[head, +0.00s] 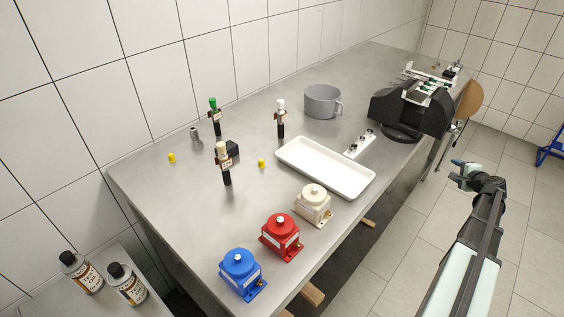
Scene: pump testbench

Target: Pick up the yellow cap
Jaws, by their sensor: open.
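Two small yellow caps stand on the grey metal table (215,262). One yellow cap (172,158) is at the left, near the wall side. My gripper (460,172) is at the right, beyond the table's front edge and over the floor, far from both caps. It is open, and nothing shows between its fingers. The gripper is small in this view.
Dark bottles with coloured tops (226,168) stand near the caps. A white tray (372,181), grey mug (322,104) and black machine (400,105) are further right. Blue (240,270), red (281,236) and beige pumps (314,202) line the front. The left table corner is clear.

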